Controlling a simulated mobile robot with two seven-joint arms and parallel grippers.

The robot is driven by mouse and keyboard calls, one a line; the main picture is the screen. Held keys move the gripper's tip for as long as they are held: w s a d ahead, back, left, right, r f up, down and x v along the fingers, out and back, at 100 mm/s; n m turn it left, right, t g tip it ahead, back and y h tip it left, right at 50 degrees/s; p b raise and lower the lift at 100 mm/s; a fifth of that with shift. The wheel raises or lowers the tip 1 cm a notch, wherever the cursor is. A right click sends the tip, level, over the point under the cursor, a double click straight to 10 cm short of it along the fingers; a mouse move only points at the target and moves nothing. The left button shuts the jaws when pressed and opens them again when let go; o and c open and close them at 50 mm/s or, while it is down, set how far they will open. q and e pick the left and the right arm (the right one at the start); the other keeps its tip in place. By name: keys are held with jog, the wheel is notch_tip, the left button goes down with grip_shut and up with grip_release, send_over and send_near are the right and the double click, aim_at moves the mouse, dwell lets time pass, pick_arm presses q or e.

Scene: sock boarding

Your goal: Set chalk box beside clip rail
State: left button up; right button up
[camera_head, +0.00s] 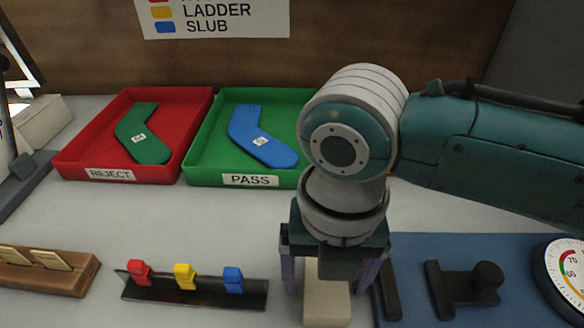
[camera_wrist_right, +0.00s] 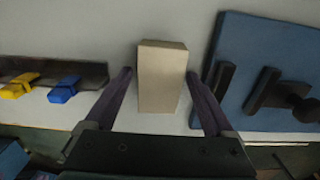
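The chalk box, a plain beige block (camera_head: 327,300), stands on the pale table just right of the clip rail. It also shows in the right wrist view (camera_wrist_right: 161,80). The clip rail (camera_head: 195,293) is a dark bar with red, yellow and blue clips; its right end shows in the wrist view (camera_wrist_right: 95,74). My right gripper (camera_head: 328,284) points down over the box. Its fingers are open, one on each side of the box, with a gap visible at the left finger and a narrower one at the right (camera_wrist_right: 160,74). My left gripper is not in view.
A blue mat (camera_head: 410,252) with black fittings and a round dial (camera_head: 568,275) lies to the right. A wooden block (camera_head: 75,278) is at the left. A red REJECT tray (camera_head: 75,155) and green PASS tray (camera_head: 205,165), each holding a sock shape, stand behind.

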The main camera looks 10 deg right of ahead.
jog(key=shift+r, duration=0.35)
notch_tip(320, 180, up, 12)
jog(key=p, duration=0.3)
jog(key=s+a+f+m+t+y, duration=0.25)
jog(key=s+m, duration=0.35)
jog(key=m, duration=1)
jog(key=s+d+m+t+h, duration=0.1)
jog(key=s+d+m, duration=0.5)
jog(key=d+m, duration=0.6)
jog(key=m+h, duration=0.1)
jog(key=m, duration=0.1)
jog(key=shift+f+m, duration=0.35)
jog(key=shift+m, duration=0.05)
jog(key=shift+s, duration=0.1)
